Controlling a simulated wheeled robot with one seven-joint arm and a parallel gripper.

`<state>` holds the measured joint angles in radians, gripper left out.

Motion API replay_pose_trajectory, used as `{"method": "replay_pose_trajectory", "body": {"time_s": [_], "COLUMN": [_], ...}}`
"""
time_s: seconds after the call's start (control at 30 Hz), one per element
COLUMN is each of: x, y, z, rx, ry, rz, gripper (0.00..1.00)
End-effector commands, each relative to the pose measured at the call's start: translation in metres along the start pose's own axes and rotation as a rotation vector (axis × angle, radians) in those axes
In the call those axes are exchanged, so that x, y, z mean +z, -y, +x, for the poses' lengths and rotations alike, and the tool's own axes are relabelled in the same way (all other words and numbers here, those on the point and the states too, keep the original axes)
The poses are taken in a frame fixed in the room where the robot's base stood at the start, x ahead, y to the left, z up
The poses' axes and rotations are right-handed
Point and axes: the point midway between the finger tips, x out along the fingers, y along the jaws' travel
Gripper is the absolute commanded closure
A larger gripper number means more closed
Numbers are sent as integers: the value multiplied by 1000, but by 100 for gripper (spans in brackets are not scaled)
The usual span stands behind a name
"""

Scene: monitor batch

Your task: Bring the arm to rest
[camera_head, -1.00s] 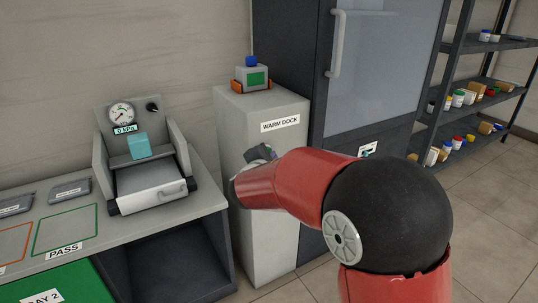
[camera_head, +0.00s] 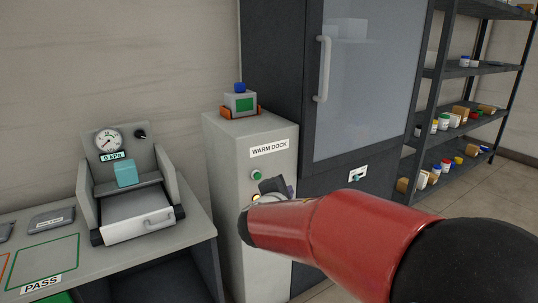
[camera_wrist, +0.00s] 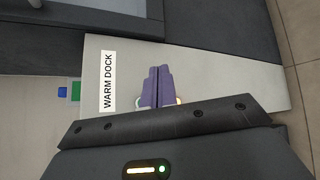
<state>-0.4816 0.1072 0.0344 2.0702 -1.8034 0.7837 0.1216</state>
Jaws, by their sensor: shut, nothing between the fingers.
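My red arm reaches in from the lower right in the head view, and my gripper (camera_head: 274,186) is in front of the pale WARM DOCK cabinet (camera_head: 225,180). In the wrist view the two purple fingers of my gripper (camera_wrist: 157,72) lie side by side, shut with nothing between them. They point at the cabinet's front face, below its label. In the head view the wrist partly hides the fingers and the lower front of the cabinet. I cannot tell the exact gap between the fingertips and the cabinet.
Left is a bench with a gauge press (camera_head: 137,215) holding a teal block (camera_head: 126,173). A dark glass-door cabinet (camera_head: 362,80) and shelves (camera_head: 480,70) stand right.

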Motion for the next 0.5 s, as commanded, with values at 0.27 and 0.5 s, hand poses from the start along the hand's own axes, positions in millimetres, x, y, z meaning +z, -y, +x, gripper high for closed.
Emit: {"method": "replay_pose_trajectory", "body": {"time_s": [0.27,0.5], "x": [151,183], "y": [81,151], "z": [-75,-170], "rx": [-384,-689], "ry": [243,332], "rz": [605,1197], "gripper": [100,100]}}
